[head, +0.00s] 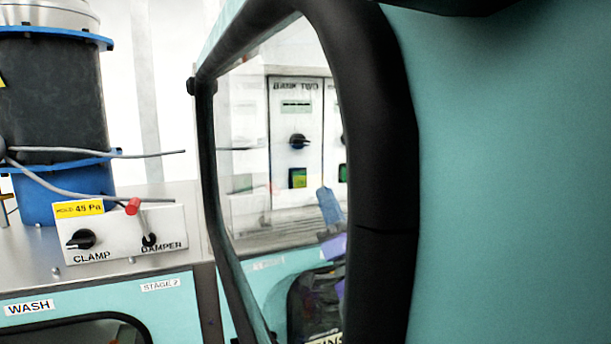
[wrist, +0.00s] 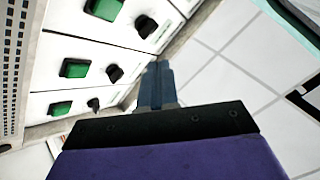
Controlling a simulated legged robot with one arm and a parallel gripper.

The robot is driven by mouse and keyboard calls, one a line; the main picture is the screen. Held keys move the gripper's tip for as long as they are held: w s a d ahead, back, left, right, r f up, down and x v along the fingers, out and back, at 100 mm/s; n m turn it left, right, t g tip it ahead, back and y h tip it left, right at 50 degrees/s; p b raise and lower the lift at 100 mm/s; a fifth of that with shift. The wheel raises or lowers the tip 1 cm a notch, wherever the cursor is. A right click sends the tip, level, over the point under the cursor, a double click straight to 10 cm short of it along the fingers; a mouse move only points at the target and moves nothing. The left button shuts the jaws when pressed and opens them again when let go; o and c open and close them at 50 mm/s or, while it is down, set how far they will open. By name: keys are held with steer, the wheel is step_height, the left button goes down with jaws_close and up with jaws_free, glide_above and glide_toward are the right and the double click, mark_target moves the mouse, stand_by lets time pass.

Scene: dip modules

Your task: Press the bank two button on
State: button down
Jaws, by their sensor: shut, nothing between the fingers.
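The BANK TWO panel (head: 284,119) is a pale panel seen through the black-rimmed opening in the head view. Green buttons (wrist: 75,67), (wrist: 103,8) and (wrist: 60,108) sit on adjoining panels there, left of the fingers. Their labels are not readable, so I cannot tell which is bank two.
The thick black rim (head: 380,150) and a teal surface (head: 510,180) fill the right of the head view. A panel with CLAMP and DAMPER controls (head: 120,235) stands left, below a dark cylinder (head: 55,95). Pale tiled floor (wrist: 225,60) is clear right of the fingers.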

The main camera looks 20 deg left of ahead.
steer(key=shift+a, duration=0.15)
steer(key=w+a+p, duration=0.5)
steer(key=w+p, duration=0.2)
steer(key=shift+a, duration=0.25)
stand_by(0.3)
stand_by(1.8)
steer(key=shift+w, duration=0.1)
steer(key=shift+w+a, duration=0.15)
steer(key=shift+w, duration=0.05)
steer(key=shift+w, duration=0.1)
stand_by(0.6)
steer(key=shift+w+r+p, duration=0.1)
steer(key=shift+r+p, duration=0.15)
steer(key=shift+p, duration=0.15)
stand_by(0.6)
